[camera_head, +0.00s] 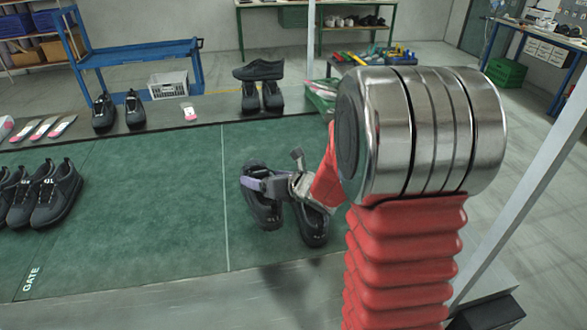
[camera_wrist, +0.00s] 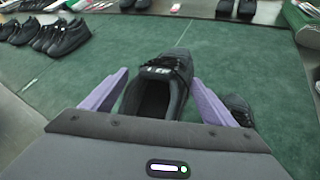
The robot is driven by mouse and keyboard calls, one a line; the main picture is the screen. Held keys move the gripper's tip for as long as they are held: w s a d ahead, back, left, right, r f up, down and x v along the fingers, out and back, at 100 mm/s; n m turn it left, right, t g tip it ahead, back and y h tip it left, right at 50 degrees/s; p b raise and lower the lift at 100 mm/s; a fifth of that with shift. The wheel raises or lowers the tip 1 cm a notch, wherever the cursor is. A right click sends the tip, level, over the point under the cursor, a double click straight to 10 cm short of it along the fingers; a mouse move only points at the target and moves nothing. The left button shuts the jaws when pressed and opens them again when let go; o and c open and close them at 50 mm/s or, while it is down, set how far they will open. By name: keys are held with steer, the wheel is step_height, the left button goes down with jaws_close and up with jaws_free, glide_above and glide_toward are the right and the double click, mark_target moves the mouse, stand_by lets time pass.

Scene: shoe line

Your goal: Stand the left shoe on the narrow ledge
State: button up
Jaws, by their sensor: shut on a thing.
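The black shoe (camera_head: 260,205) at the left of a pair is between the purple fingers of my gripper (camera_head: 278,187). In the wrist view, my gripper (camera_wrist: 155,100) has one finger on each side of this shoe (camera_wrist: 158,90), shut on it, with the shoe's opening near me and its toe pointing away. I cannot tell whether its sole touches the green mat. The other black shoe (camera_head: 312,225) is just to the right, and partly shows in the wrist view (camera_wrist: 238,108). The narrow grey ledge (camera_head: 215,106) runs behind the mat.
Black shoes (camera_head: 118,110) and a stacked group of shoes (camera_head: 262,85) stand on the ledge, with pink-and-white items (camera_head: 189,112) between. Several black shoes (camera_head: 45,195) stand at the left of the green mat (camera_head: 150,190). The mat's middle is clear.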

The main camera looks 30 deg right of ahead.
steer(key=s+a+f+n, duration=0.1)
steer(key=s+a, duration=0.2)
steer(key=a, duration=0.8)
steer(key=shift+g+y, duration=0.3)
steer(key=shift+y, duration=0.1)
steer(key=shift+a, duration=0.1)
